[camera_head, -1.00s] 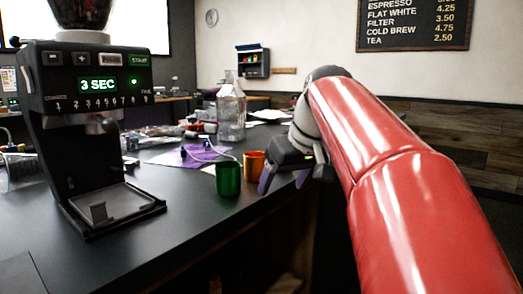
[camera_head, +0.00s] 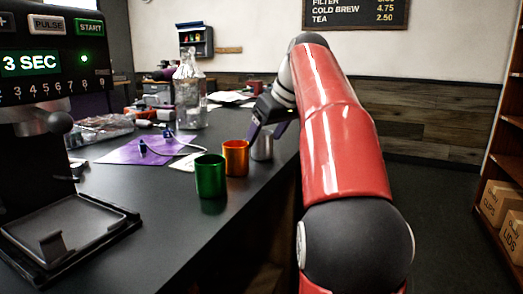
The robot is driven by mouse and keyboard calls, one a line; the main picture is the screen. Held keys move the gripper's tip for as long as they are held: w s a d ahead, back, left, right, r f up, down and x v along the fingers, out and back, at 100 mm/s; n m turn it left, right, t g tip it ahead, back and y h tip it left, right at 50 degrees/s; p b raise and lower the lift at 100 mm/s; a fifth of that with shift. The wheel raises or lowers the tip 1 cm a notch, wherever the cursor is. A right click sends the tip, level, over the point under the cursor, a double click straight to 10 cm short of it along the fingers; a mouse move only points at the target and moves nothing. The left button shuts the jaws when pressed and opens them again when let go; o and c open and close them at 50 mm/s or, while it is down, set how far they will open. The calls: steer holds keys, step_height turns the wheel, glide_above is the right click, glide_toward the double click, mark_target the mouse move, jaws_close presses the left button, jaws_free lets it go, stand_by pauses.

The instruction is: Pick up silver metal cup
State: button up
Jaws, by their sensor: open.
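The silver metal cup (camera_head: 262,147) stands on the dark counter (camera_head: 190,232) near its right edge, behind and to the right of an orange cup. My gripper (camera_head: 266,133) is at the silver cup from above and the right. One purple-grey finger shows at the cup's upper left; the other finger is hidden or hard to make out. The jaws are open. I cannot tell whether the cup is between the fingers.
The orange cup (camera_head: 235,158) and a green cup (camera_head: 210,176) stand close in front of the silver cup. A grinder (camera_head: 50,110) stands at left.

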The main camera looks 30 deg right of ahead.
mark_target(262, 143)
steer(key=shift+x, duration=1.55)
steer(key=shift+s, duration=0.1)
steer(key=shift+c, duration=0.4)
steer(key=c, duration=1)
